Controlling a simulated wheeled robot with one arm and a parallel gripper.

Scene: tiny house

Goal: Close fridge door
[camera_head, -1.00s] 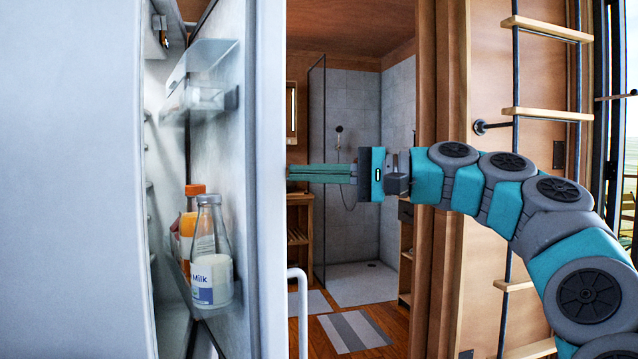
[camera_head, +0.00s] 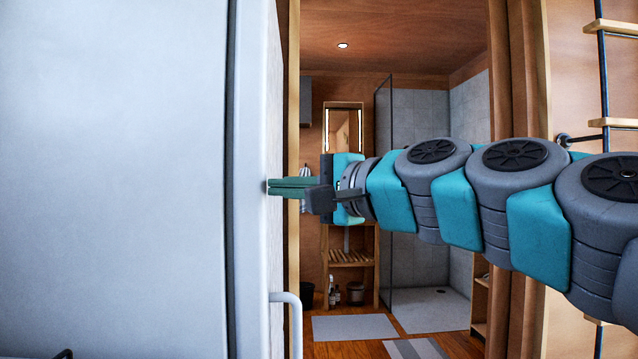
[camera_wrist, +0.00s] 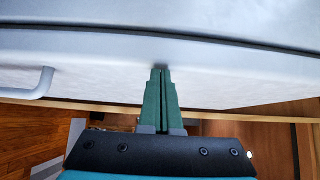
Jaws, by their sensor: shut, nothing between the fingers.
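The fridge (camera_head: 115,180) fills the left of the head view as a pale grey body. Its door (camera_head: 258,120) now shows as a narrow edge along the fridge's right side, with a thin dark seam between door and body. The door handle (camera_head: 290,312) is a light grey bar low on the door; it also shows at the left of the wrist view (camera_wrist: 32,86). My gripper (camera_head: 270,187) is shut and empty, its green fingertips against or very near the door's outer face. The fingertips (camera_wrist: 160,72) meet the door face in the wrist view. The fridge's inside is hidden.
A doorway beyond leads to a bathroom with a glass shower screen (camera_head: 386,190), a wooden shelf (camera_head: 350,258) and floor mats (camera_head: 355,328). A ladder (camera_head: 604,80) stands at the right. Open wooden floor lies beyond the door.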

